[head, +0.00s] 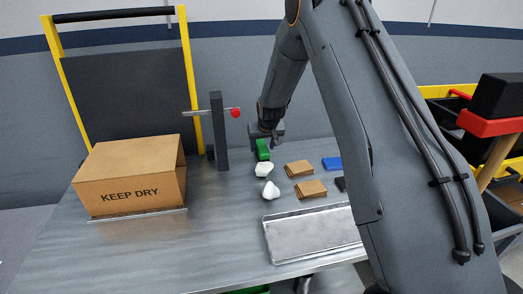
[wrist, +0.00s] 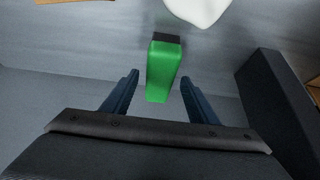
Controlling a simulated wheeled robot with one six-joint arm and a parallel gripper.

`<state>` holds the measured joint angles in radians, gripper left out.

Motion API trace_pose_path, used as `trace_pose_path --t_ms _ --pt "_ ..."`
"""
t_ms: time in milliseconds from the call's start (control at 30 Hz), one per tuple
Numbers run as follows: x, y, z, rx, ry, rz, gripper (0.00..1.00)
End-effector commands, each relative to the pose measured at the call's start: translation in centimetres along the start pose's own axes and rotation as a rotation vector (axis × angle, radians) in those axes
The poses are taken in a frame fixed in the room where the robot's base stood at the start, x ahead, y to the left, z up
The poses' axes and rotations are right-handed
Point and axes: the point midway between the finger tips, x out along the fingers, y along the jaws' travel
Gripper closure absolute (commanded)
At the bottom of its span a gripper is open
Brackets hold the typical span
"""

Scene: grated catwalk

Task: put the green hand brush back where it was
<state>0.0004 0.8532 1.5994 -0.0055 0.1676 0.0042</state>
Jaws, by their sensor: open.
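The green hand brush (head: 263,149) is at the back of the metal table, just behind a white crumpled lump. It also shows in the wrist view (wrist: 162,72), with a dark end pointing away from my gripper. My gripper (head: 266,134) is over the back of the table at the brush in the head view. In the wrist view my gripper (wrist: 157,88) is open, with one blue finger on each side of the brush's near end and a gap on both sides. Whether the brush rests fully on the table is hard to tell.
White lumps (head: 270,190) and brown folded pieces (head: 311,189) lie in front of the brush. A dark post (head: 219,130) with a red-knobbed bar stands close left. A cardboard box (head: 130,175) is further left, a metal tray (head: 310,235) at the front. The front left table is clear.

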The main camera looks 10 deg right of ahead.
Motion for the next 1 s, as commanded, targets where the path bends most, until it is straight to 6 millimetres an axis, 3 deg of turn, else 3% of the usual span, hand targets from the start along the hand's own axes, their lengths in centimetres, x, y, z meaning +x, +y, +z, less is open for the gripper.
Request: trace_pose_path --t_ms 400,733,867,1000 --pt "-6.7 0.0 -0.1 0.0 0.004 0.0 0.46" --pt "-9.3 0.0 0.6 0.0 -0.008 0.0 0.46" --pt "-12.0 0.0 4.2 -0.001 -0.062 0.0 0.46" --pt "-17.0 0.1 12.0 -0.002 -0.173 0.0 0.46"
